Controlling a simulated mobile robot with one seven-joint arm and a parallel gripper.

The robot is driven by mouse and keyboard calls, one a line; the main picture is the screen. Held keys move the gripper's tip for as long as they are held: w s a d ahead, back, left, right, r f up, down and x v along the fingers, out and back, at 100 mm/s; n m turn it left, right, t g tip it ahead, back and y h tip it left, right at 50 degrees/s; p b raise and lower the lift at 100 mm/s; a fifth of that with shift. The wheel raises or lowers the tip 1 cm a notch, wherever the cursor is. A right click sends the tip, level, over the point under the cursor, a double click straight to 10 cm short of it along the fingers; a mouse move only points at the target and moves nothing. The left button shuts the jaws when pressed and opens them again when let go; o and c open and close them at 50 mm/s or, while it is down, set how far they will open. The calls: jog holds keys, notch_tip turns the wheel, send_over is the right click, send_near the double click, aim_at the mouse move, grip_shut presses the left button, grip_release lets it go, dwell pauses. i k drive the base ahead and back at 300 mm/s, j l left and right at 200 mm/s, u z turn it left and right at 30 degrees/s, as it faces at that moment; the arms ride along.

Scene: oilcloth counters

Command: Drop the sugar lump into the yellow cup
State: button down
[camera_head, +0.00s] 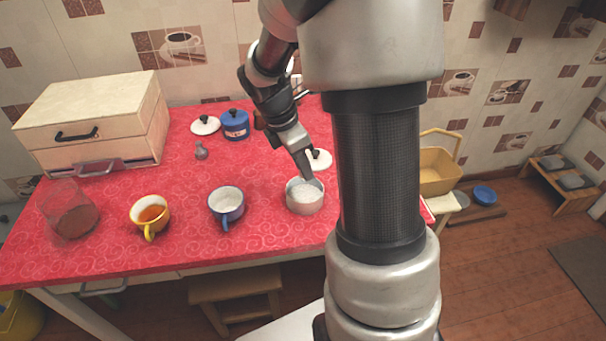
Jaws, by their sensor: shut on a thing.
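The yellow cup (162,223) stands upright at the left front of the red counter, with orange-brown liquid inside and its handle facing me. My gripper (307,178) points down over a round metal bowl (306,208) of white sugar, right of the cups. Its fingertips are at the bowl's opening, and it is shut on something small. The sugar lump itself cannot be made out between the fingers against the white contents. The yellow cup is well to the left of my gripper.
A blue-handled cup (227,214) stands between the bowl and the yellow cup. A glass jar (68,212) is far left. My arm hides the counter's right side.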

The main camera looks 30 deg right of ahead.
aim_at(157, 225)
jog(key=i+j+z, duration=0.1)
jog(key=j+z, duration=0.15)
jog(key=j, duration=0.65)
jog(key=j+z, duration=0.3)
jog(key=j, duration=0.6)
